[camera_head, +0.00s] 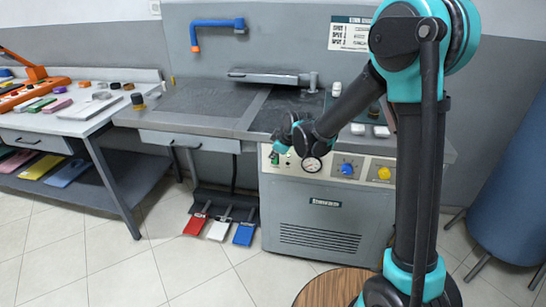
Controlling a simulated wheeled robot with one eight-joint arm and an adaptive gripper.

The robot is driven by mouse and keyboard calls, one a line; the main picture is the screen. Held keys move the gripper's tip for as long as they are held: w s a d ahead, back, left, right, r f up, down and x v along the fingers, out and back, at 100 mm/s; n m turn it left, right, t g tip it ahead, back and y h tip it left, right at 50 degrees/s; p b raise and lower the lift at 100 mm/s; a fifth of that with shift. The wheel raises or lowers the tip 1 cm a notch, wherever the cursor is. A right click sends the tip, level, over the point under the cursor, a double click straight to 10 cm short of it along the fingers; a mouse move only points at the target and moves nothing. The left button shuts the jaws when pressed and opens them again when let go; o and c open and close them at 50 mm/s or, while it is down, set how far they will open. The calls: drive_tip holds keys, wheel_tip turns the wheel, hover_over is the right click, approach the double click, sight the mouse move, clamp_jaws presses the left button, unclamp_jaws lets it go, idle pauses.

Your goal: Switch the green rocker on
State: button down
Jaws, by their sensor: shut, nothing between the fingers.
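The green rocker (275,158) is a small green switch at the left end of the control panel on the front of the grey machine (318,205). It is partly hidden, and I cannot tell which way it is tipped. My gripper (279,146) is shut and empty. It is at the panel's upper left, just above the rocker in the picture. I cannot tell whether it touches the rocker.
Red, white and blue pedals (219,230) lie on the floor at left. A side table (75,122) holds small items. A blue cylinder (510,175) stands at right.

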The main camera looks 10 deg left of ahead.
drive_tip(key=w+v, duration=0.1)
drive_tip(key=v, duration=0.7)
drive_tip(key=shift+r, duration=0.45)
drive_tip(key=shift+w+d, duration=0.1)
drive_tip(key=s+d+f+m+h, duration=0.15)
drive_tip(key=s+d+m, duration=0.3)
drive_tip(key=d, duration=0.65)
drive_tip(key=s+d+f+m+h, duration=0.15)
drive_tip(key=s+d+m, duration=0.3)
drive_tip(key=d, duration=0.55)
drive_tip(key=s+d+f+m+h, duration=0.1)
drive_tip(key=s+d+f+m, duration=0.2)
drive_tip(key=s+d, duration=0.3)
drive_tip(key=s+d+f+m, duration=0.3)
drive_tip(key=s+d, duration=0.3)
drive_tip(key=s, duration=0.2)
drive_tip(key=shift+d+f+m+g+h, duration=0.15)
drive_tip(key=shift+f+m+g+h, duration=0.2)
drive_tip(key=shift+m, duration=0.25)
drive_tip(key=c, duration=2.2)
unclamp_jaws()
drive_tip(key=shift+r, duration=0.1)
